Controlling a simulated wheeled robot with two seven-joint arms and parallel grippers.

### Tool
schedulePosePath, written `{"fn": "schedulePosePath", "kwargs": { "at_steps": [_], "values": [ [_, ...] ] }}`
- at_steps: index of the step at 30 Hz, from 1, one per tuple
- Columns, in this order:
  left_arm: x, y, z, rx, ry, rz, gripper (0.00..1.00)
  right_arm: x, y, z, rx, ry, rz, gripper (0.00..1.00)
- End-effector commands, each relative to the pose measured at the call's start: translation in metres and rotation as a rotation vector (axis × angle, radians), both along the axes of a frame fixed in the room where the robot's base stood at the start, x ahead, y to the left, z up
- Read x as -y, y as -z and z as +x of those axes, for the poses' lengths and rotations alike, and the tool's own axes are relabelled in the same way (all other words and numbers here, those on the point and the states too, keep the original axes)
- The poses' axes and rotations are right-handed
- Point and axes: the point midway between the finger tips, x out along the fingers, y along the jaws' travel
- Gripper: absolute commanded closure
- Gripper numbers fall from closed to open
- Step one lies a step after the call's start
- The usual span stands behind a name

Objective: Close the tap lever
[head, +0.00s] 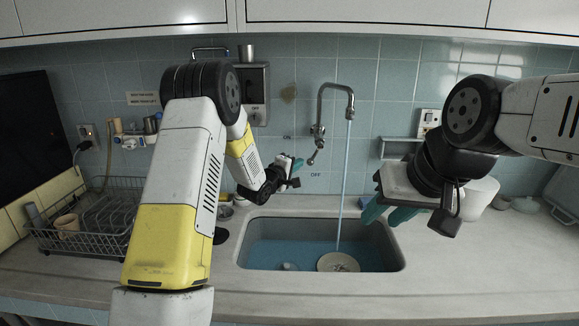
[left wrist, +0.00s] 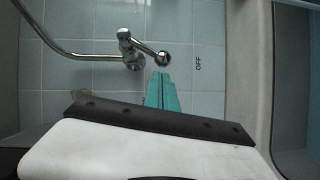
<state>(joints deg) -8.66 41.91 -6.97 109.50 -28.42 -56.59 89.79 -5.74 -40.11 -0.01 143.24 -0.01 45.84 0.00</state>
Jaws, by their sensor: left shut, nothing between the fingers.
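The chrome tap (head: 319,130) is fixed to the blue tiled wall, and a stream of water (head: 344,180) runs from its curved spout into the sink. Its short lever (head: 313,157) hangs downward between the ON mark and the OFF mark (head: 315,175). In the left wrist view the lever's round end (left wrist: 162,58) lies just beyond my fingertips. My left gripper (head: 298,164) is shut and empty, a little left of the lever; its teal fingers (left wrist: 161,85) lie together. Contact with the lever cannot be told. My right gripper (head: 384,214) hangs over the sink's right side, fingers apart, empty.
The sink (head: 245,255) holds water and a plate (head: 338,262). A wire dish rack (head: 95,245) stands at the left. A white rounded container (head: 484,196) stands behind my right gripper. The front counter (head: 400,295) is clear.

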Motion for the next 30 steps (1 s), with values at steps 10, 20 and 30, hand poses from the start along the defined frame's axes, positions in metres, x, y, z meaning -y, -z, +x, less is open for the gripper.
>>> {"fn": "schedulePosePath", "kwargs": {
  "at_steps": [10, 20, 30],
  "values": [
    [0.009, 0.002, 0.003, 0.000, -0.002, 0.000, 1.00, 0.000, 0.000, 0.000, 0.000, 0.000, 0.000, 0.64],
    [0.010, 0.004, 0.003, -0.001, -0.002, -0.023, 1.00, 0.000, 0.000, 0.000, 0.000, 0.000, 0.000, 0.64],
    [0.020, 0.017, 0.004, -0.003, -0.006, -0.211, 1.00, 0.000, 0.000, 0.000, 0.000, 0.000, 0.000, 0.64]
  ]
}}
